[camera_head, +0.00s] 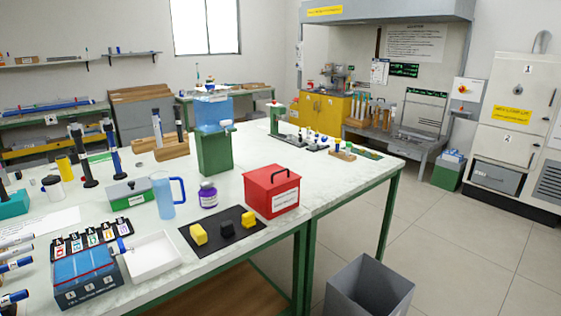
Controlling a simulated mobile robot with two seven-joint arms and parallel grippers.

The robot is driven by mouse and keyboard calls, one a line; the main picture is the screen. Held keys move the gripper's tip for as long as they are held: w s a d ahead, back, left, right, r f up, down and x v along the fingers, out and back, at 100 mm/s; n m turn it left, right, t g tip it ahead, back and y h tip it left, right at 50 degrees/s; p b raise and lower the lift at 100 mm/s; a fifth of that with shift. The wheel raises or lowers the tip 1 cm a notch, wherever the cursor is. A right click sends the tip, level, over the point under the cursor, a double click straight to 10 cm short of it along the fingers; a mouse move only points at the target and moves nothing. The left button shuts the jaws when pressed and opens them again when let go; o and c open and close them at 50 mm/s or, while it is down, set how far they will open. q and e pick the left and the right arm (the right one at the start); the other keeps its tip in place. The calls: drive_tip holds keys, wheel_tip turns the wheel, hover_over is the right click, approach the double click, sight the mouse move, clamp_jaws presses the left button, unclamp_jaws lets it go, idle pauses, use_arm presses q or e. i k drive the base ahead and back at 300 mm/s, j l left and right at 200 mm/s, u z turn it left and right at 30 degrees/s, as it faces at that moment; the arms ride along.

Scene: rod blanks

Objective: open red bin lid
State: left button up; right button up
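The red bin (271,192) stands on the white table near its front edge, right of the middle of the view. Neither of my grippers shows in the head view.
A black mat (222,246) with yellow and black blocks lies left of the bin. A purple jar (208,194), a blue mug (164,196) and a green stand (215,150) are nearby. A grey open bin (369,287) stands on the floor. Table right of the red bin is clear.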

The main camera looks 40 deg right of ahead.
sight(270, 177)
drive_tip(key=i+l, duration=0.95)
drive_tip(key=l+z, duration=0.05)
